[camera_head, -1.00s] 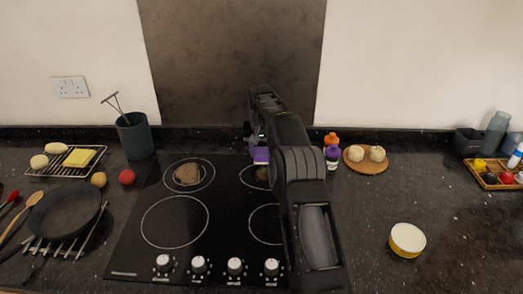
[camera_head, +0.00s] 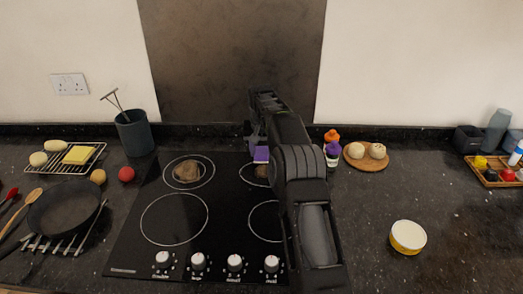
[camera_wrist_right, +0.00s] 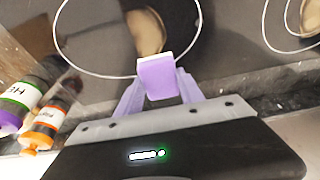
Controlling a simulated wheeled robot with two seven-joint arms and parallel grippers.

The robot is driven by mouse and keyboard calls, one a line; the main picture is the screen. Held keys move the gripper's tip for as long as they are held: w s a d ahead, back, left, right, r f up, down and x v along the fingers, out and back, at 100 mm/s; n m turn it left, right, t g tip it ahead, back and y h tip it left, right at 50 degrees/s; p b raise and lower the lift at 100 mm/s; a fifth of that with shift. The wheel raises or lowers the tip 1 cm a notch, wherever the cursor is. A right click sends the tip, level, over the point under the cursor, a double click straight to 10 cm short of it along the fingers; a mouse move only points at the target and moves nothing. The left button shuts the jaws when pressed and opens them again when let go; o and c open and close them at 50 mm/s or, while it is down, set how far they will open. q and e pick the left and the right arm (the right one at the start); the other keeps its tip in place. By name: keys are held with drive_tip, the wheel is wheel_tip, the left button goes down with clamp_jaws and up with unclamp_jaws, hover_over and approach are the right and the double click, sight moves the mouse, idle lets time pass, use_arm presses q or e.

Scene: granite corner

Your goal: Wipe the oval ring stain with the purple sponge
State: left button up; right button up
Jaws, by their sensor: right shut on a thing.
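The purple sponge (camera_head: 261,154) is held by my right gripper over the rear right burner; in the right wrist view the sponge (camera_wrist_right: 157,78) sits between the fingertips. My right gripper (camera_wrist_right: 158,92) is shut on it. A brown stain (camera_head: 262,171) lies on that burner, partly hidden by my right arm in the head view. In the wrist view this stain (camera_wrist_right: 145,30) is beside the sponge's far edge; I cannot tell whether the sponge touches the surface. A second brown stain (camera_head: 187,172) lies on the rear left burner. Its ring shape is unclear. My left gripper is out of view.
Two bottles (camera_head: 332,150) with orange and purple caps stand just right of the hob (camera_head: 145,255). A grey utensil pot (camera_head: 135,133) and a pan (camera_head: 65,208) are on the left. The back wall is close behind the gripper. A round tub (camera_head: 408,237) stands at right.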

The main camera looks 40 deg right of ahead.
sight(261, 158)
drive_tip(key=shift+f+b, duration=0.45)
drive_tip(key=shift+f, duration=0.45)
drive_tip(key=shift+s+a+f+b, duration=0.1)
drive_tip(key=shift+s+a+b, duration=0.1)
drive_tip(key=shift+b, duration=0.4)
drive_tip(key=b, duration=0.1)
drive_tip(key=s+a+b, duration=0.1)
drive_tip(key=b, duration=0.1)
drive_tip(key=shift+s+a, duration=0.15)
drive_tip(key=shift+s, duration=0.1)
drive_tip(key=shift+s+a+b, duration=0.35)
drive_tip(key=shift+s+b, duration=0.1)
drive_tip(key=shift+b, duration=0.35)
drive_tip(key=shift+s+a+r, duration=0.1)
drive_tip(key=shift+s+r, duration=0.05)
drive_tip(key=shift+r, duration=0.05)
